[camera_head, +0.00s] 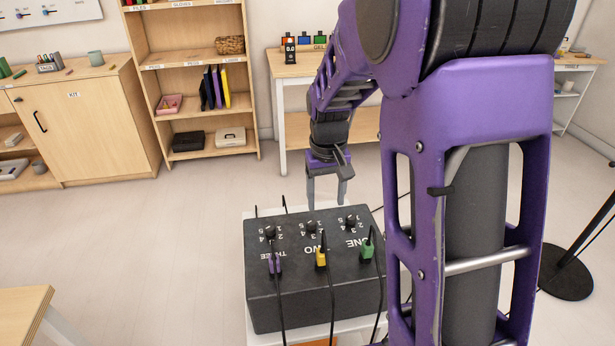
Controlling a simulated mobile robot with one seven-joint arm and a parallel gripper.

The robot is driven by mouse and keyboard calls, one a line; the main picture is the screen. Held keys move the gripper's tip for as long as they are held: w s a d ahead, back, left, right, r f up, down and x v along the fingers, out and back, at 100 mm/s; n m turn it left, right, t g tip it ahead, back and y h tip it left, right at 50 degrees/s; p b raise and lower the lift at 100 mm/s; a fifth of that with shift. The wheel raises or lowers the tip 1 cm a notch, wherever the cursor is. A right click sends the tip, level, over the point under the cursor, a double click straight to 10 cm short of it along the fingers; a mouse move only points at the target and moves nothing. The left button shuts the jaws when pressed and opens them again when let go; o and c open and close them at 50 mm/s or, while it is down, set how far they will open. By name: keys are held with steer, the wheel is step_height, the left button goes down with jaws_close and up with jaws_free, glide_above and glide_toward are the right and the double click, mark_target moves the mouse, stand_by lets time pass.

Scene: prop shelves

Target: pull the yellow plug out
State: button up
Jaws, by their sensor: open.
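The yellow plug (321,257) stands in the top of a black box (310,294), in the middle of a row near the box's front edge. A dark cable runs from it down over the front. A purple plug (274,264) is to its left and a green plug (367,249) to its right, each with a cable. My gripper (328,200) points down above the far side of the box, beyond the knobs. Its fingers are apart and empty, clear of the yellow plug.
Several black knobs (311,227) stand on the box between the plugs and my gripper. The box sits on a white stand (262,338). My purple arm hides the area right of the box. A wooden table edge (30,308) is at lower left; shelves (203,110) stand behind. The floor between is clear.

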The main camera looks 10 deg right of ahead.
mark_target(322, 248)
steer(key=shift+g, duration=0.4)
steer(key=f, duration=0.6)
steer(key=f+b, duration=0.1)
steer(key=f, duration=0.5)
steer(key=s+f+b, duration=0.1)
steer(key=f, duration=0.4)
steer(key=shift+a+f, duration=0.3)
steer(key=shift+f, duration=0.1)
jaws_close()
